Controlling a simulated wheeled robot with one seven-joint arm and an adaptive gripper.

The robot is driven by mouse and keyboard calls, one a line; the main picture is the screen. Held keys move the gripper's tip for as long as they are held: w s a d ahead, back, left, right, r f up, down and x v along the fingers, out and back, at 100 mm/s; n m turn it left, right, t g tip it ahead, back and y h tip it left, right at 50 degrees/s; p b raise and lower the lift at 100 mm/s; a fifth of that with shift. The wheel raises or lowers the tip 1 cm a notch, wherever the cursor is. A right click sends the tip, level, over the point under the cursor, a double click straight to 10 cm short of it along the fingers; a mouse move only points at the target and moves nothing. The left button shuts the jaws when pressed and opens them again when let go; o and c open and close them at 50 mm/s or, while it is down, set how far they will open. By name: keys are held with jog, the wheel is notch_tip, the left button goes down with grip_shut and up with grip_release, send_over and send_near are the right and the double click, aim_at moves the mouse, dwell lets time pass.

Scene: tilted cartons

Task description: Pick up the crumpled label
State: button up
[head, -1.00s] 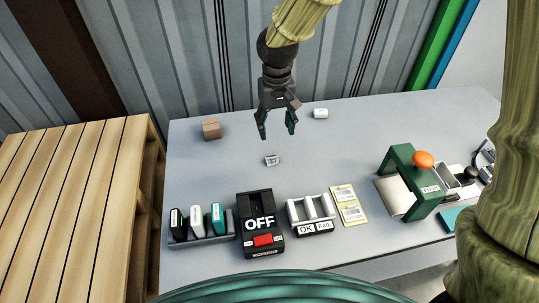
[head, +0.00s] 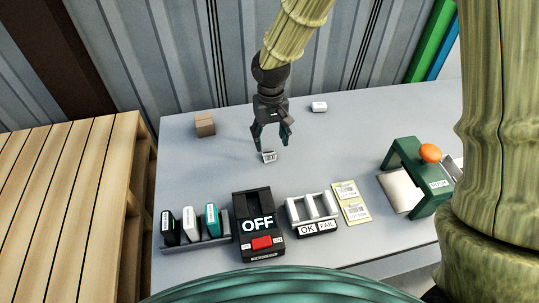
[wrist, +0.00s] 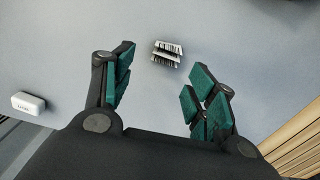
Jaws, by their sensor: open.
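The crumpled label (head: 269,157) is a small white piece with dark print on the grey table. In the wrist view the label (wrist: 167,52) shows black barcode-like stripes and lies just beyond the fingertips, between their lines. My gripper (head: 271,146) is open and empty, close above and behind the label. Its teal finger pads (wrist: 160,80) show apart in the wrist view, with bare table between them. I cannot tell the exact height of the fingertips above the table.
A brown box (head: 205,125) and a white block (head: 319,106) stand at the back. Along the front are a rack of upright cases (head: 190,230), a black OFF device (head: 258,228), an OK/FAIL holder (head: 313,214), yellow label sheets (head: 351,203) and a green press (head: 407,163). Table around the label is clear.

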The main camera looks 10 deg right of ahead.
aim_at(268, 151)
jog(key=f, duration=0.3)
jog(key=shift+w+a+f, duration=0.15)
jog(key=shift+a+f, duration=0.1)
jog(key=shift+a, duration=0.1)
jog(key=shift+f, duration=0.8)
jog(key=shift+c, duration=0.5)
jog(key=c, duration=0.6)
